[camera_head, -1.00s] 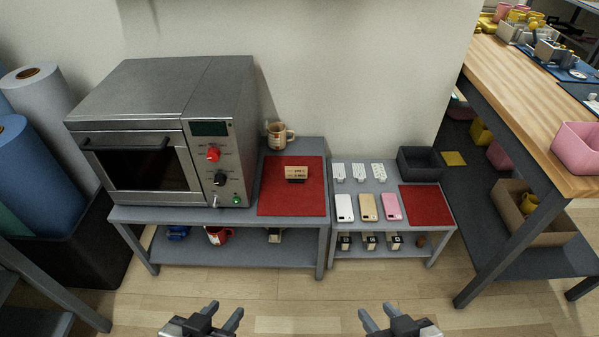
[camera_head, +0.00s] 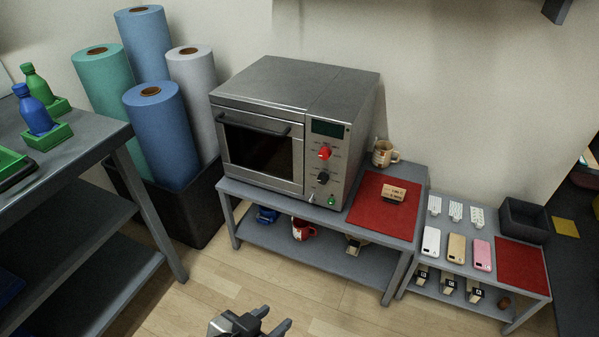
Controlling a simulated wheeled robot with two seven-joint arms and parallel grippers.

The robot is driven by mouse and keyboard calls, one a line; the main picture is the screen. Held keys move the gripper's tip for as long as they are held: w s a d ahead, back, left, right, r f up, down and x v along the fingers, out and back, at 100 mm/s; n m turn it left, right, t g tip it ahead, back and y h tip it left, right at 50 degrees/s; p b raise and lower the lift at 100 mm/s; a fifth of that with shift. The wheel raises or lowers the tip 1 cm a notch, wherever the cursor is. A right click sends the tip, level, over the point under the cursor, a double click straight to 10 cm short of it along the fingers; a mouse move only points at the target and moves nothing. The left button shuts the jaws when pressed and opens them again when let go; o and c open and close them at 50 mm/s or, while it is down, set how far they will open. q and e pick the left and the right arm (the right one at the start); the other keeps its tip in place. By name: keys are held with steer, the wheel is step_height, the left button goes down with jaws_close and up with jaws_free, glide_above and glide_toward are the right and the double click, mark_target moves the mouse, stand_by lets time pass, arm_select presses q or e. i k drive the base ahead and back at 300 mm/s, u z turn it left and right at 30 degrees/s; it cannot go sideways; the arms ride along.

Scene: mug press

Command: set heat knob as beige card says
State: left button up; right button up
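The grey oven (camera_head: 290,130) stands on a grey metal table. Its control panel has a red knob (camera_head: 324,153) above a black knob (camera_head: 323,178), with small markings too fine to read. Below them are a small lever and a green button (camera_head: 331,199). A small beige card (camera_head: 393,194) with dark print stands on the red mat (camera_head: 377,212) to the right of the oven; its text is not legible. My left gripper (camera_head: 275,321) is at the bottom edge, fingers apart and empty, well away from the oven. My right gripper is out of view.
A beige mug (camera_head: 384,153) stands behind the mat. A lower table at right holds phones, white cards and a dark bin (camera_head: 524,220). Fabric rolls stand in a black bin at left. A workbench (camera_head: 75,155) with bottles fills the left edge. Floor in front is clear.

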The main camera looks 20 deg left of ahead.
mark_target(324, 152)
steer(key=u, duration=0.3)
steer(key=k, duration=0.85)
steer(key=u, duration=1.55)
steer(key=i, duration=1.15)
steer(key=z, duration=0.65)
steer(key=i, duration=1.1)
steer(key=z, duration=0.95)
